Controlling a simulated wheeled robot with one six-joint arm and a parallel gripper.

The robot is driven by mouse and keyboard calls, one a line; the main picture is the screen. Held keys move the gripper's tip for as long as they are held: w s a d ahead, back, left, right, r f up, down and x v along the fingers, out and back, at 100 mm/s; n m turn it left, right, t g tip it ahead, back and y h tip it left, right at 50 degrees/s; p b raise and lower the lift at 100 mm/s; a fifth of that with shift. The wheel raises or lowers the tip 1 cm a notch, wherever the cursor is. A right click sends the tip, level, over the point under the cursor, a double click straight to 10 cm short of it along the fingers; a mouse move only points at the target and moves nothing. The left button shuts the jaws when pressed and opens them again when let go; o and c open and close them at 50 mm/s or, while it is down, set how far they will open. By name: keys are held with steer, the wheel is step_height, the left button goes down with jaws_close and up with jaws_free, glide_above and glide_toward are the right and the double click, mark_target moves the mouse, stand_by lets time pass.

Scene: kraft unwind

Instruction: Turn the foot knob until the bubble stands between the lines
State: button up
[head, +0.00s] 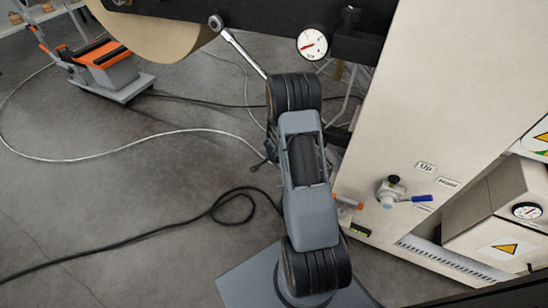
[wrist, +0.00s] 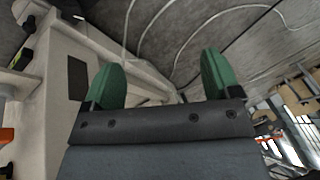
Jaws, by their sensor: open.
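My gripper (wrist: 160,77) shows in the wrist view as two green fingertips, wide apart with nothing between them. In the head view my own arm hides it. A small black level with a yellow-green window (head: 361,230) sits low on the pale machine cabinet, right of my arm. A yellow-green strip (wrist: 24,55) at the left of the wrist view looks like the same level. The bubble and its lines are too small to read. I cannot make out the foot knob for certain. An orange-ended part (head: 348,203) sticks out just above the level, partly behind my arm.
The pale cabinet (head: 420,110) stands close on the right, with a blue-handled valve (head: 410,199) on its face. A gauge (head: 312,43) and a brown paper roll (head: 155,35) are above. Cables (head: 130,225) lie on the floor at left. An orange-grey cart (head: 105,65) stands far left.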

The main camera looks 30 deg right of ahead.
steer(key=shift+w+a+r+n, duration=0.15)
steer(key=shift+a+r, duration=0.05)
steer(key=shift+r, duration=0.2)
steer(key=shift+w+a+r+n, duration=0.1)
steer(key=shift+a+r+n, duration=0.1)
steer(key=shift+r, duration=0.15)
steer(key=a+r+n+t+y+p, duration=0.1)
steer(key=a+r+n+y+p, duration=0.35)
steer(key=r, duration=1.05)
steer(key=a+r+n+t+h+p, duration=0.1)
steer(key=a+r+n+p, duration=0.1)
steer(key=a+r+p, duration=0.9)
steer(key=s+a+r+n+p, duration=0.1)
steer(key=s+r+p, duration=0.3)
steer(key=r, duration=0.6)
steer(key=s+a+r+n+g+p, duration=0.1)
steer(key=s+r+n+p, duration=0.3)
steer(key=s+r, duration=0.4)
steer(key=s+r+n+g+h+p, duration=0.1)
steer(key=s+r+n+p, duration=0.2)
steer(key=r, duration=0.9)
steer(key=s+p, duration=0.1)
steer(key=s, duration=0.2)
steer(key=shift+a, duration=0.4)
steer(key=shift+s+d+r+n, duration=0.1)
steer(key=shift+s+r+n, duration=0.05)
steer(key=shift+s+n, duration=0.2)
steer(key=shift+c, duration=0.2)
